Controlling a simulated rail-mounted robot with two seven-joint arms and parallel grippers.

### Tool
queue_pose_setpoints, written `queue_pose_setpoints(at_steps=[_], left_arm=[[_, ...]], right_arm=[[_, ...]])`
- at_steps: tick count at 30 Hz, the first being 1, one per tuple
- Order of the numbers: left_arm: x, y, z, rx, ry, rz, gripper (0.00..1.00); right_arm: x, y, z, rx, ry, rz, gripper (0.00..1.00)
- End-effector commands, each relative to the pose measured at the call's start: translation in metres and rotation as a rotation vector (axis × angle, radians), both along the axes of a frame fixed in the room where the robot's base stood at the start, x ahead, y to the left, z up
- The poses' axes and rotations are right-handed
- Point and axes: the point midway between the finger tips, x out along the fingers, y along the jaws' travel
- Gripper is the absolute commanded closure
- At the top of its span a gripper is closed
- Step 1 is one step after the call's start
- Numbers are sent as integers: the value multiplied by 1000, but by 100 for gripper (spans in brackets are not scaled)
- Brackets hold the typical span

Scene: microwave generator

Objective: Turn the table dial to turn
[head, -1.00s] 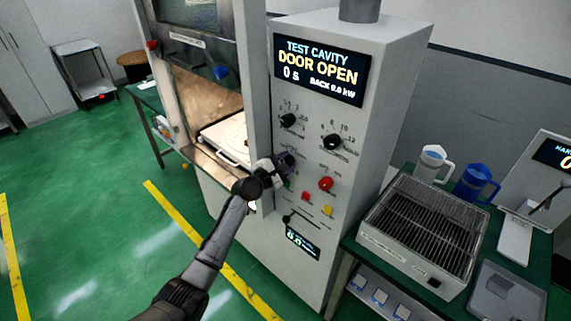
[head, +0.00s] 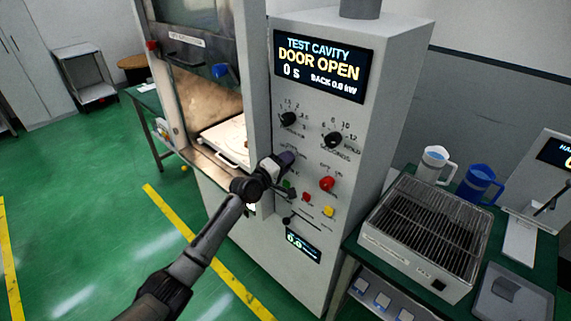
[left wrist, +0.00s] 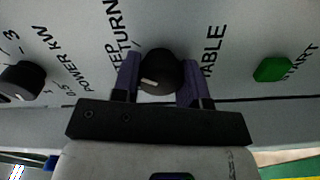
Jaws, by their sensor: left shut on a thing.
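The table dial (left wrist: 160,72) is a round black knob on the grey panel, seen in the left wrist view. It has a white mark on the left side of its face. The word TURN is printed to its upper left and TABLE to its right. My left gripper (head: 287,160) is at the panel front, hiding the dial in the head view. Its two purple fingers (left wrist: 157,78) stand on both sides of the dial and are shut on it. My right gripper is not in view.
The green start button (left wrist: 272,69) lies right of the fingers and the power knob (left wrist: 22,80) left. A red button (head: 327,184) is near my gripper in the head view. The display (head: 319,66) reads DOOR OPEN. The open cavity holds a white tray (head: 212,137).

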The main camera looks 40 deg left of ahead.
Motion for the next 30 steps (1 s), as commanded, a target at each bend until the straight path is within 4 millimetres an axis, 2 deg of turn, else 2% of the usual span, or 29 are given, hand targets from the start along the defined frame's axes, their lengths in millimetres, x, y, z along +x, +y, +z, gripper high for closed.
queue_pose_setpoints(at_steps=[12,30], left_arm=[[0,0,0,193,-14,-1,84],[0,0,0,228,-17,0,84]], right_arm=[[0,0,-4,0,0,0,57],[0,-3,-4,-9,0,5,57]])
